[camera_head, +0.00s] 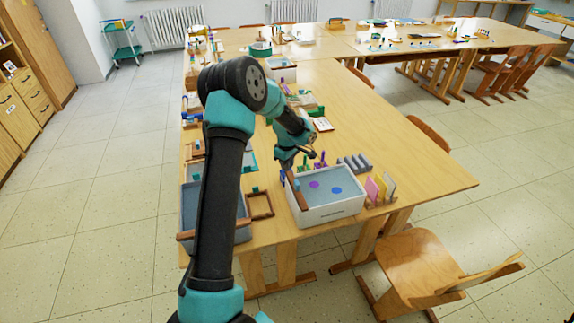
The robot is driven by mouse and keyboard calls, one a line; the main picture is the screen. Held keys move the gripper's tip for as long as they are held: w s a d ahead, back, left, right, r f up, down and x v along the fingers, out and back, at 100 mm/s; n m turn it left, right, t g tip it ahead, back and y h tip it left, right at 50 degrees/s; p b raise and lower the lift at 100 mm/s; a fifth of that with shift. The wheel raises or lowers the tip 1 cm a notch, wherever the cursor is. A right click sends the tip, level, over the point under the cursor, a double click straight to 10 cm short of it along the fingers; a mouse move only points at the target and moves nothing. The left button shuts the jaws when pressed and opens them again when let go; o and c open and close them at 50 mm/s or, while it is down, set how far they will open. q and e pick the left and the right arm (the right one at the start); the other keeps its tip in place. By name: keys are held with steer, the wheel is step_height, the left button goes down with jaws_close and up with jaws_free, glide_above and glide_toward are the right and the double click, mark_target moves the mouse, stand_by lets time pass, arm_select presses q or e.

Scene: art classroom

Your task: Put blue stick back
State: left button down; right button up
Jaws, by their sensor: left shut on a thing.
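My left gripper (287,162) is at the back left corner of a white box (330,212) on the near table. It is small and partly hidden by my own arm. It is shut on a thin blue piece, which looks like the blue stick (283,176), pointing down by the box's corner. I cannot tell whether the stick touches the box or table. Green and purple sticks (322,159) stand behind the box. My right gripper is not in view.
The box has a blue-grey inside with a purple and a blue spot. A grey slotted rack (355,163) and colored cards (381,187) stand at its right. A brown frame (260,205) and a grey bin (188,205) are at the left. The right table surface (425,170) is clear.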

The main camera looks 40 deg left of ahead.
arm_select(q)
steer(key=shift+f, duration=0.25)
steer(key=c, duration=1.1)
jaws_free()
steer(key=shift+c, duration=0.2)
steer(key=shift+r, duration=0.15)
step_height(320, 180, up, 12)
steer(key=shift+r, duration=0.1)
